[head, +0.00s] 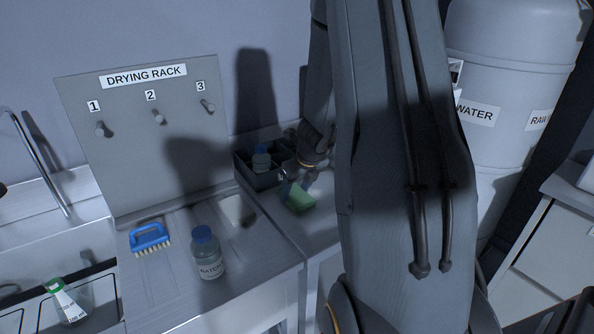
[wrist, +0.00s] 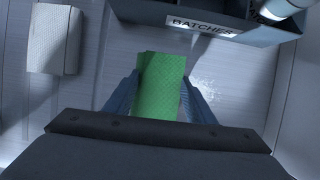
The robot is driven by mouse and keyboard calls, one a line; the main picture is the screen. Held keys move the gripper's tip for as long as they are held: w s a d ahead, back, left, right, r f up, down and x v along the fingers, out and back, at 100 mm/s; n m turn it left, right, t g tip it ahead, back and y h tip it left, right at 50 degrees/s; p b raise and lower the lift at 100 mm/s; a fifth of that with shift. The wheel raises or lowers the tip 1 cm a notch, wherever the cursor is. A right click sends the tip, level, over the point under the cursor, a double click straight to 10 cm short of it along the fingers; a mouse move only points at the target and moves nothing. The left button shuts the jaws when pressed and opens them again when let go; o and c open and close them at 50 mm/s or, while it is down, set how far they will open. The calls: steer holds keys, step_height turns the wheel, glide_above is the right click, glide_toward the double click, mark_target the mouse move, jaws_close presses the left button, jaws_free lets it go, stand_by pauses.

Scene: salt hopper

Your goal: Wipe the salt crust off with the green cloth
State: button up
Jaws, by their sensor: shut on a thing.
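The green cloth (head: 299,198) is in my gripper, low over the grey worktop right of the sink unit. In the wrist view the green cloth (wrist: 160,87) sits between the two fingers of my gripper (wrist: 163,97), which is shut on it. A patch of whitish specks, seemingly the salt crust (wrist: 207,88), shows on the worktop just right of the cloth. Any crust under the cloth is hidden. I cannot tell whether the cloth touches the surface.
A dark divided box (head: 262,178) labelled BATCHES, holding a bottle (head: 261,158), stands just behind the cloth. A white pad (head: 237,211), a blue brush (head: 150,237) and a blue-capped bottle (head: 207,253) are to the left. The water tank (head: 508,85) is at right.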

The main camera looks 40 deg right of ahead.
steer(key=r, duration=0.1)
steer(key=r+p, duration=0.1)
steer(key=shift+s+r, duration=0.2)
steer(key=shift+r, duration=0.1)
step_height(320, 180, up, 5)
steer(key=p, duration=0.7)
steer(key=shift+w+r, duration=0.1)
